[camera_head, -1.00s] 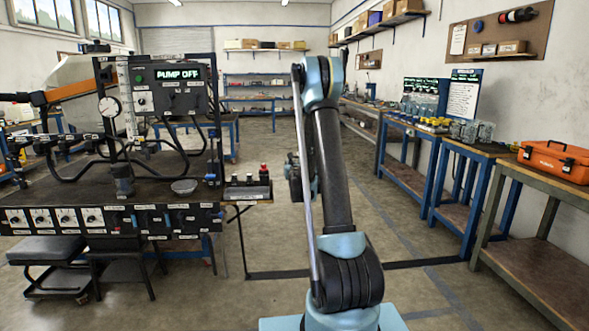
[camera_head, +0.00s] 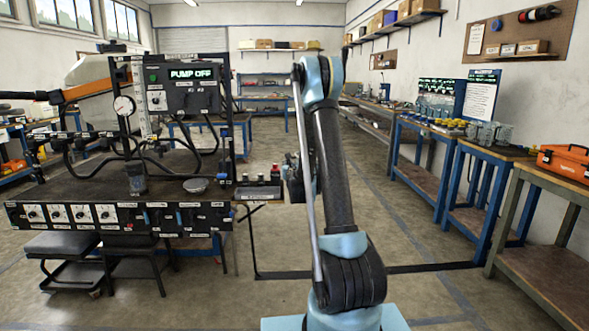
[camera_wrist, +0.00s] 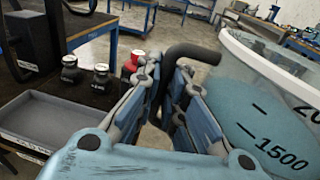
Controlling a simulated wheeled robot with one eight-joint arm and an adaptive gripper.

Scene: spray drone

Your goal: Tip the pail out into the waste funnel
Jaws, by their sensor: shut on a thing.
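The pail (camera_wrist: 262,110) fills the right of the wrist view: a clear measuring vessel with a 1500 mark, blue liquid inside, and a dark curved handle (camera_wrist: 192,52). My gripper (camera_wrist: 168,95) is shut on that handle, with the pail beside the fingers. In the head view my arm hides the pail and most of the gripper. On the black bench at left stand a shallow grey bowl (camera_head: 195,185) and a dark clear-walled cup (camera_head: 136,180). I cannot tell whether either is the waste funnel.
Stools (camera_head: 65,245) stand under the bench. Worktables (camera_head: 480,160) line the right wall.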

